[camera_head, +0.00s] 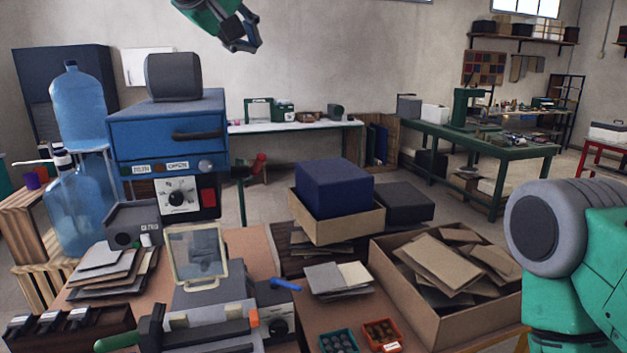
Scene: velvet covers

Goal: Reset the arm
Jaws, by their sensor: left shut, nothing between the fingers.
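My left gripper (250,38) hangs in the air at the top of the view, left of the middle, in front of the bare wall. Its dark fingers point down and to the right, shut and with nothing held. A green part of my left arm (212,14) leads up out of the picture. My right arm (575,260) fills the lower right edge as a green link with a grey round joint. Its gripper is outside the view.
A blue machine (165,130) with a dark block on top stands at left beside large water bottles (80,105). A dark blue box (333,187) and a carton of cardboard pieces (455,325) stand in front. Air around my left gripper is clear.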

